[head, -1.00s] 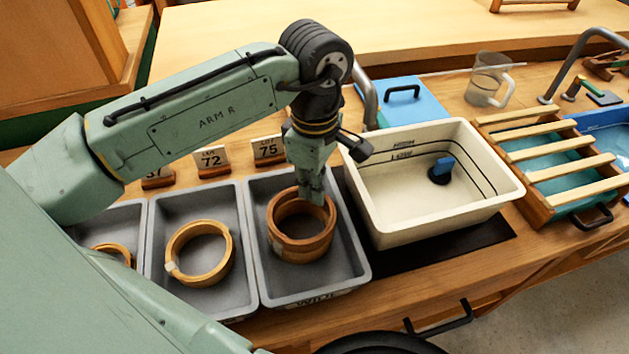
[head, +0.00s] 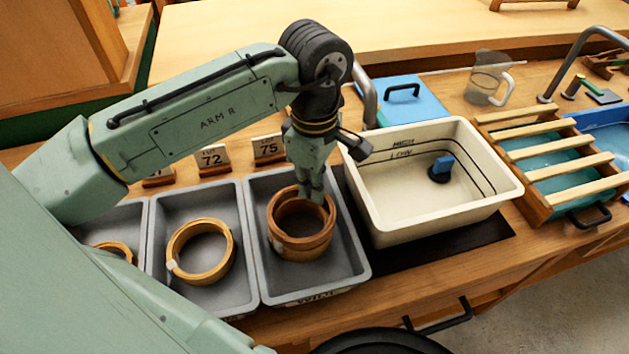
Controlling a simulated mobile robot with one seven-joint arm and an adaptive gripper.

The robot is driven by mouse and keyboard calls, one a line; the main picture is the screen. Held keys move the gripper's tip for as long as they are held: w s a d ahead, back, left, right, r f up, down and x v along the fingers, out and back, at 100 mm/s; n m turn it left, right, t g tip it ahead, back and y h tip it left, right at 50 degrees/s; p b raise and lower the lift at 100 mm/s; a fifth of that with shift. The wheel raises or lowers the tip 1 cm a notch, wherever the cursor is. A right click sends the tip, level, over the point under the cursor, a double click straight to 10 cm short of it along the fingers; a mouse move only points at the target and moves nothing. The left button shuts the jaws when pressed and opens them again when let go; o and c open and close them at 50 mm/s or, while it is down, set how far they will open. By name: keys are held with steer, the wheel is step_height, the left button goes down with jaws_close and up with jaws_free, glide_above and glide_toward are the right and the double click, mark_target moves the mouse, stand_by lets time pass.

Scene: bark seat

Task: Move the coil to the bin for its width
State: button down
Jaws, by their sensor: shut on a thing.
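A brown bark coil (head: 302,240) is in the right grey bin (head: 352,273), whose front label is partly readable as "WIDE". It looks like two rings, one on top of the other, but I cannot tell for certain. The middle grey bin (head: 236,297) holds a lighter, single coil (head: 200,252) lying flat. The left grey bin (head: 127,212) holds another coil (head: 116,250), mostly hidden by my arm.
A cream basin (head: 500,198) with level lines and a blue-handled plug stands close on the right. A slatted rack (head: 545,155) and a clear jug (head: 487,78) are farther right.

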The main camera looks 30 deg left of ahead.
steer(key=shift+f, duration=0.3)
steer(key=c, duration=1.6)
jaws_free()
steer(key=shift+o, duration=0.3)
steer(key=shift+o, duration=1.2)
steer(key=shift+r, duration=0.1)
step_height(320, 180, up, 7)
steer(key=p, duration=0.6)
steer(key=shift+p, duration=0.3)
steer(key=shift+s, duration=0.1)
